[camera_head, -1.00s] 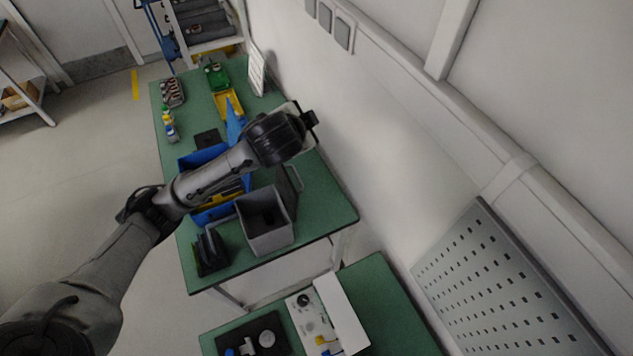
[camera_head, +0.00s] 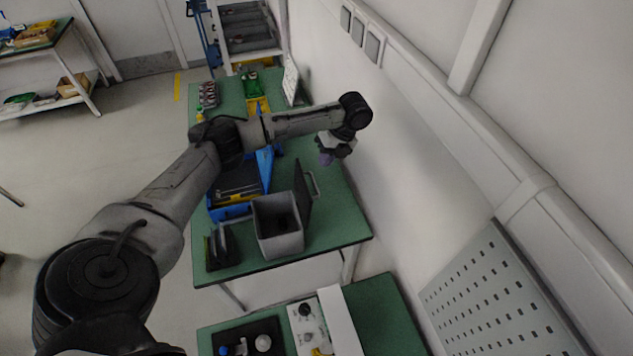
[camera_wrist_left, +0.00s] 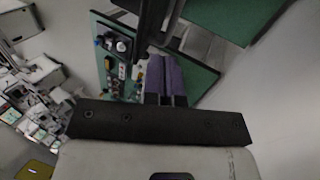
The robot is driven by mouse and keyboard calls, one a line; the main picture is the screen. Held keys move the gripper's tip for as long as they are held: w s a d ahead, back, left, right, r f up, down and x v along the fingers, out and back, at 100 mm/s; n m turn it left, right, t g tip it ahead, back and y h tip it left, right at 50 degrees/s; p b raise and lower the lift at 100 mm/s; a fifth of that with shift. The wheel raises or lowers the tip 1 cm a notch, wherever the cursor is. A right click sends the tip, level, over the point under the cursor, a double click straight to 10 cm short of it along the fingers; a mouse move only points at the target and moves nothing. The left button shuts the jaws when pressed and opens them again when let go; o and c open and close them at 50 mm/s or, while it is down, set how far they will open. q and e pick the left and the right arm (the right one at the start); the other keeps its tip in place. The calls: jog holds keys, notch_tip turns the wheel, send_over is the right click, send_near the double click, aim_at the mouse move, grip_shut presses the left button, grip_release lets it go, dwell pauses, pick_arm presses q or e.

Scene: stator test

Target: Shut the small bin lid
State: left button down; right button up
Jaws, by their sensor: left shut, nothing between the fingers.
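The small grey bin (camera_head: 281,243) stands on the green table, its mouth open upward. Its dark lid (camera_head: 303,198) stands upright along the bin's right side, with a pale handle (camera_head: 316,184) on its outer face. My left gripper (camera_head: 325,159) is beyond and above the lid, on its wall side, with purple fingers pointing down. In the left wrist view the fingers (camera_wrist_left: 166,78) are shut and empty. A dark upright piece (camera_wrist_left: 152,22) appears past them, likely the lid seen edge-on; I cannot tell whether they touch. My right gripper is not in view.
A blue crate (camera_head: 231,213) stands behind and left of the bin, partly under my left arm. A black file holder (camera_head: 222,249) is left of the bin. The white wall is close on the right. A nearer green table (camera_head: 379,308) holds parts.

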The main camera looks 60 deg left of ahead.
aim_at(308, 193)
pick_arm(q)
jog(key=s+a+f+m+p, duration=0.1)
jog(key=s+f, duration=0.3)
jog(key=f, duration=0.5)
jog(key=shift+f, duration=0.1)
dwell(0.5)
